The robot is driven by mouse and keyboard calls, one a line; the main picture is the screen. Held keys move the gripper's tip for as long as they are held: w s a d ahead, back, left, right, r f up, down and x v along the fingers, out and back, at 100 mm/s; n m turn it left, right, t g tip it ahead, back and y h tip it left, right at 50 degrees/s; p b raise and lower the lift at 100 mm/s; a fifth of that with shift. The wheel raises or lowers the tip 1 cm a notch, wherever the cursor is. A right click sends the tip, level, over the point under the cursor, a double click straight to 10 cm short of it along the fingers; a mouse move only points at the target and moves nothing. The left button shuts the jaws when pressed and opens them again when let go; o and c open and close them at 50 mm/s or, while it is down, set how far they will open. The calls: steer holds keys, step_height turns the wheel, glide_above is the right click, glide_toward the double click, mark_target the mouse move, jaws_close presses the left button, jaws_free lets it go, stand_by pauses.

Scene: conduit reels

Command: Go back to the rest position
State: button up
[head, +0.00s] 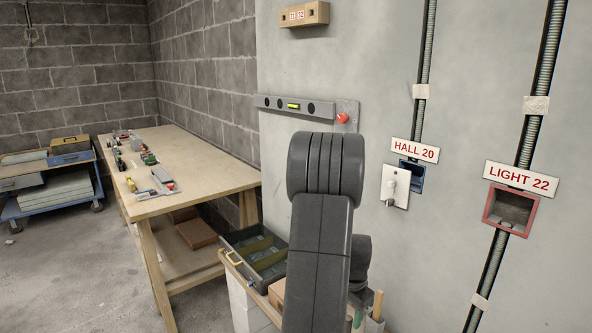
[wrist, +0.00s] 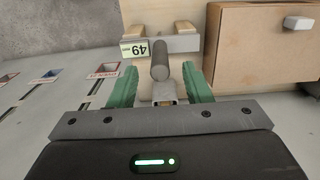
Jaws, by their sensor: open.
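In the wrist view my gripper (wrist: 160,90) shows two green fingers spread apart. A grey cylinder (wrist: 160,60) shows in the space between and beyond the fingers, in front of a pale wooden panel; I cannot tell whether anything touches it. In the head view my dark arm stands in the middle, in front of the wall, and hides my gripper.
A workbench (head: 190,150) with small parts stands left. A grey tray (head: 258,250) sits low beside my arm. The wall holds a spirit level (head: 293,106), a blue box (head: 411,176) under HALL 20 and a red box (head: 510,209) under LIGHT 22. A wooden box (wrist: 262,50) is upper right in the wrist view.

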step_height(320, 180, up, 13)
steer(key=p, duration=0.2)
step_height(320, 180, down, 14)
steer(key=shift+f+b, duration=0.1)
steer(key=shift+b, duration=1)
step_height(320, 180, up, 8)
steer(key=p, duration=0.5)
steer(key=shift+f, duration=0.25)
steer(key=s+a+r+m+y+p, duration=0.1)
steer(key=a+m+y, duration=0.3)
steer(key=a, duration=0.5)
steer(key=s+a+r+m+y+p, duration=0.2)
steer(key=a+m+y+p, duration=0.2)
steer(key=a, duration=0.5)
steer(key=shift+s+a+r+m+t+p, duration=0.15)
steer(key=shift+r+m+t+p, duration=0.15)
steer(key=shift+t, duration=0.1)
